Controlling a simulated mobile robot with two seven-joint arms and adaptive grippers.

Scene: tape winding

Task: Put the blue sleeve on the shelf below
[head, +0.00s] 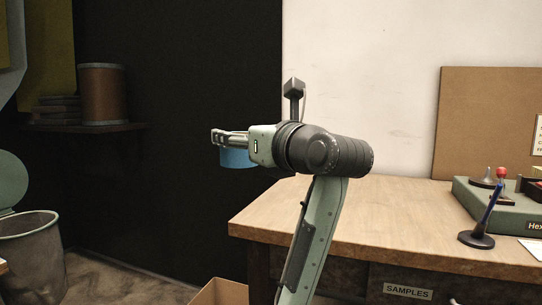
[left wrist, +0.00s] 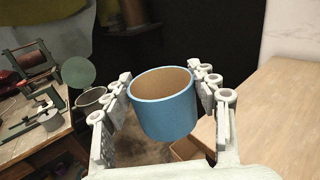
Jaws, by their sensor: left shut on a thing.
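The blue sleeve (head: 238,158), a short open cylinder with a tan inside, hangs under the fingers of my left gripper (head: 217,138) in the head view. In the left wrist view the sleeve (left wrist: 164,112) sits upright between the two fingers of my left gripper (left wrist: 165,80), which is shut on it. It is in the air, left of the wooden table. A dark shelf (head: 138,126) on the black wall is at the left of the head view, apart from the sleeve. My right gripper is not in view.
A brown drum (head: 103,95) and a dark stack (head: 57,108) stand on the shelf; its right end is bare. A grey bin (head: 30,255) and an open cardboard box (head: 220,292) are below. The wooden table (head: 390,215) holds a green box (head: 500,208) and a blue pen stand (head: 477,239).

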